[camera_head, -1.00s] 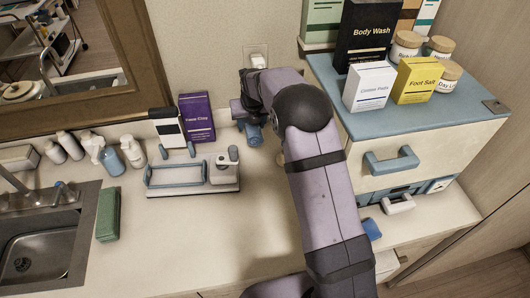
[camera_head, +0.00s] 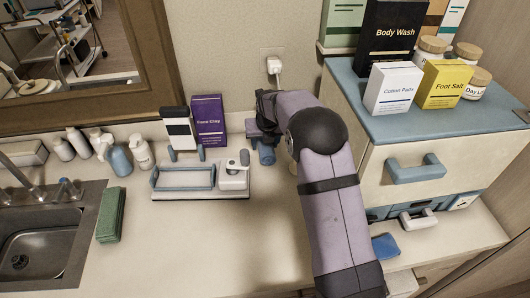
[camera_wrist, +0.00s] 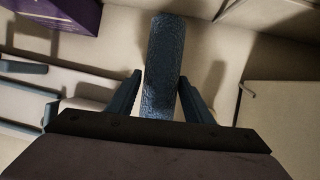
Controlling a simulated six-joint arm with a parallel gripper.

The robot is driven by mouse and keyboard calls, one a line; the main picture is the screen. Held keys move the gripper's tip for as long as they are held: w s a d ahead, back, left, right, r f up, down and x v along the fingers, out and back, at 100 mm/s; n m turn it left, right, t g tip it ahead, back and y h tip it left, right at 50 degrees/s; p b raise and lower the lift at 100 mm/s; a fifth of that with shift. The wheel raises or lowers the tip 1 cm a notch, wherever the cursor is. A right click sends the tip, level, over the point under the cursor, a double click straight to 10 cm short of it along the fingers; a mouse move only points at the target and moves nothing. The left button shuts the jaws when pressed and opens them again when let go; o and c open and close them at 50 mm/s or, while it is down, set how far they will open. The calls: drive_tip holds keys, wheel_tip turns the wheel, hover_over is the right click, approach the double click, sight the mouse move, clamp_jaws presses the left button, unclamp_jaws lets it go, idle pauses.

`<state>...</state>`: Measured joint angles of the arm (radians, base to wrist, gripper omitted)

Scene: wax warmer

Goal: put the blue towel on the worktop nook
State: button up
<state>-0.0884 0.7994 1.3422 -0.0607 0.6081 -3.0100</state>
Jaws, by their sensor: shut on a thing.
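The blue towel (camera_wrist: 165,50) is a rolled, rough-textured cylinder. In the wrist view it stands between the fingers of my gripper (camera_wrist: 158,90), its far end reaching past the fingertips. My gripper is shut on it. In the head view my gripper (camera_head: 264,136) is by the back wall, and a small blue end of the towel (camera_head: 267,156) shows below it. The worktop (camera_head: 262,215) nook lies between the white caddy and the cabinet. My arm hides part of it. I cannot tell whether the towel touches the worktop.
Left of my gripper stand the purple Face Clay box (camera_head: 208,121) and the white caddy (camera_head: 200,192). A wall plug (camera_head: 274,66) is behind. The cabinet (camera_head: 376,180) with boxes on top is close on the right. The front worktop is clear.

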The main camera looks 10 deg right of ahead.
drive_tip(key=shift+f+b, duration=0.55)
drive_tip(key=shift+f, duration=1.25)
drive_tip(key=o, duration=1.2)
drive_tip(key=shift+f, duration=0.15)
drive_tip(key=v, duration=1.2)
